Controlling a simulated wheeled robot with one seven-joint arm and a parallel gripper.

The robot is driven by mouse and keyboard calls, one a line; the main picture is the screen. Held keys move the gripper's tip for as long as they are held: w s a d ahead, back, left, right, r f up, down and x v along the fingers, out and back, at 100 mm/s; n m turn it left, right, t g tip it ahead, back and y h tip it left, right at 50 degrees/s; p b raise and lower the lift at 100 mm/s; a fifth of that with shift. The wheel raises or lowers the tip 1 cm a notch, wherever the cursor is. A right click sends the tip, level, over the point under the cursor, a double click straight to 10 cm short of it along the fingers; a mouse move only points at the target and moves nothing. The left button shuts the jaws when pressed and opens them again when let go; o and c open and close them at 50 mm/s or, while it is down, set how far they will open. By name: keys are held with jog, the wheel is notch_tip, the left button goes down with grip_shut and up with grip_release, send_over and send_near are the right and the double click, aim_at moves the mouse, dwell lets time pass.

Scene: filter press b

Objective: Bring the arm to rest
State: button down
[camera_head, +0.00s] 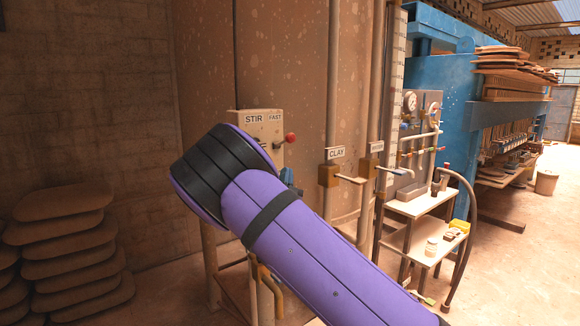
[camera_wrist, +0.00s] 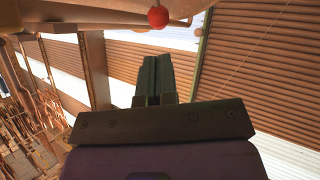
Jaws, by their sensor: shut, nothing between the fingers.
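My gripper shows in the wrist view (camera_wrist: 152,80) with its two dark fingers together and nothing between them. It points up toward the corrugated roof. A red ball-shaped knob (camera_wrist: 158,17) shows just beyond the fingertips in that view, apart from them. In the head view my purple arm reaches up from the bottom right, its black-banded joint in front of the STIR box (camera_head: 259,130). The red knob of that box's lever (camera_head: 290,137) is right of the joint. My gripper is mostly hidden behind the arm there.
A CLAY valve (camera_head: 330,175) and pipes stand right of the arm. A small white table (camera_head: 420,205) with jars and a standing hose (camera_head: 470,230) are farther right. A blue press (camera_head: 455,100) is behind. Stacked slabs (camera_head: 70,240) lie at left. Open floor lies at far right.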

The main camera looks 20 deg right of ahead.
jog(key=s+d+r+g+y, duration=0.1)
jog(key=s+d+g+y, duration=0.15)
jog(key=d+g, duration=0.3)
jog(key=s+d+r+g+y, duration=0.2)
jog(key=d+g+y, duration=0.1)
jog(key=d+g, duration=0.3)
jog(key=s+r+n+g+y, duration=0.1)
jog(key=s+n+g, duration=0.3)
jog(key=s, duration=1.8)
jog(key=s+a+r+n+g+y, duration=0.1)
jog(key=s+n+g+y, duration=0.3)
jog(key=s, duration=1.8)
jog(key=n+g, duration=0.1)
jog(key=n, duration=0.3)
jog(key=shift+a+r, duration=0.15)
jog(key=shift+r, duration=0.05)
